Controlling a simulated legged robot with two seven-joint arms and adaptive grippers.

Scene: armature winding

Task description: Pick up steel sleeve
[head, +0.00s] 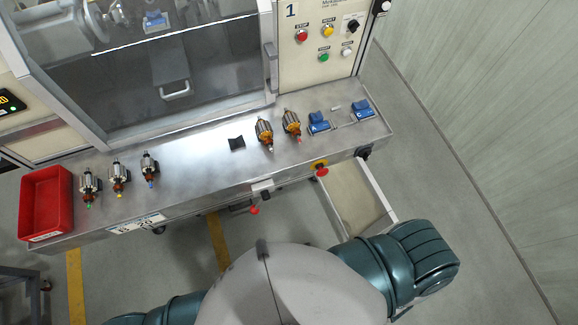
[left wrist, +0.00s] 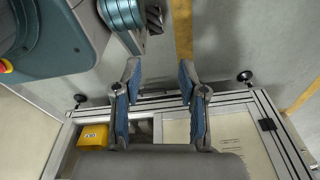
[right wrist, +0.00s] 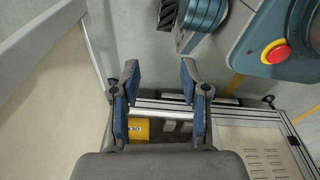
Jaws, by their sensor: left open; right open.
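No part in view is plainly the steel sleeve. A small pale grey piece (head: 335,107) lies on the bench (head: 200,165) between two blue fixtures; it is too small to tell whether it is the sleeve. My left gripper (left wrist: 160,75) is open and empty in the left wrist view, over the floor and a metal frame. My right gripper (right wrist: 160,75) is open and empty in the right wrist view, over a similar frame. Neither gripper shows in the head view, so both are away from the bench top.
Several armatures stand on the bench, including one with a blue tip (head: 149,163) and one with a red tip (head: 291,123). A red bin (head: 46,204) is at the left end, a black block (head: 237,143) mid-bench. Blue fixtures (head: 319,122) (head: 363,109) are at the right. An open drawer (head: 358,195) juts out below.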

